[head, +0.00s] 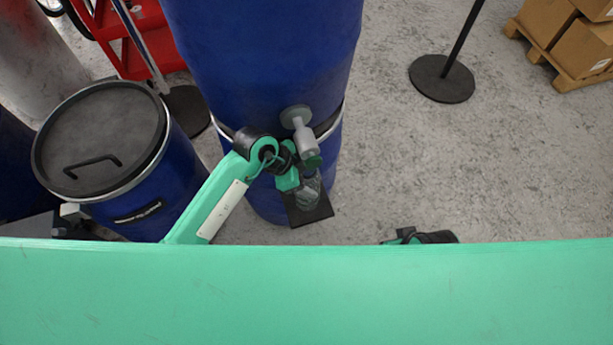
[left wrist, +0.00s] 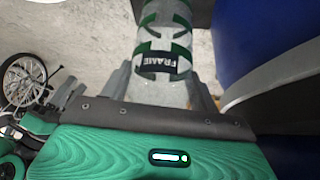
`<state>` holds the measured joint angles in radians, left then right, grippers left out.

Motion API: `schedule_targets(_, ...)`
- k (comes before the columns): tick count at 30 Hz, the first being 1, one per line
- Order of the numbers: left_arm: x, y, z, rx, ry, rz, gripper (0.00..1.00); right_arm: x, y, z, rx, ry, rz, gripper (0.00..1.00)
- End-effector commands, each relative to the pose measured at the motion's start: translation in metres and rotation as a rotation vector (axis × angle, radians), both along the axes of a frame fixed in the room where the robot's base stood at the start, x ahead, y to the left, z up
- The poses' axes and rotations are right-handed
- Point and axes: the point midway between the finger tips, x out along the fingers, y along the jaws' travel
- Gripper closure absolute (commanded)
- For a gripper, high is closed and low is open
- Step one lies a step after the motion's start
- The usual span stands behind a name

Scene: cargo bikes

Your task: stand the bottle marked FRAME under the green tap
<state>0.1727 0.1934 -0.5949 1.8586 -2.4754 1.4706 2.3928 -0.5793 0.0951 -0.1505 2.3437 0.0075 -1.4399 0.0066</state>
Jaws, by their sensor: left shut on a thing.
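The bottle marked FRAME (left wrist: 165,60) is clear with green markings and a dark label, and fills the middle of the left wrist view. My left gripper (left wrist: 160,92) is shut on it, with a finger on either side. In the head view the bottle (head: 308,190) is just below the tap (head: 305,138), over a dark square plate (head: 316,214). The tap has a grey body and a green tip, on the big blue drum (head: 265,60). My left gripper (head: 297,183) hides part of the bottle. I cannot tell whether its base touches the plate.
A smaller blue drum with a grey lid (head: 100,135) stands at the left, near a red cart (head: 125,45). A black post base (head: 441,78) and boxes on a pallet (head: 583,45) are at the right. The floor between is clear. My green body covers the bottom.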

Motion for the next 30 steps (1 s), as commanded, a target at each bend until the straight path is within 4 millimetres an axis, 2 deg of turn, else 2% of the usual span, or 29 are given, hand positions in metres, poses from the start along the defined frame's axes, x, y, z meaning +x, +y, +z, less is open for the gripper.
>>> schedule_targets(3,0.0,0.001,-0.001,0.0,0.0,0.0,0.73,0.0,0.0,0.008,0.001,-0.011,0.0,0.64)
schedule_targets(9,0.0,0.001,-0.003,0.0,0.001,-0.001,0.73,-0.001,0.0,0.004,-0.001,-0.002,0.0,0.64)
schedule_targets(10,0.0,0.001,-0.004,0.0,0.0,-0.001,0.37,-0.001,0.0,0.003,-0.001,0.0,0.0,0.64)
schedule_targets(13,0.0,0.001,-0.004,0.0,-0.001,-0.001,0.17,-0.001,0.0,0.0,-0.001,0.0,0.0,0.64)
schedule_targets(23,0.0,0.001,-0.002,-0.001,-0.001,-0.001,0.17,0.0,0.0,0.0,-0.001,-0.001,0.0,0.64)
schedule_targets(28,-0.001,0.012,0.018,-0.001,-0.001,0.0,0.17,0.002,0.0,0.006,0.001,-0.007,0.0,0.64)
schedule_targets(30,-0.002,0.02,0.031,0.0,-0.004,0.0,0.17,0.004,0.001,-0.008,0.0,0.011,-0.002,0.64)
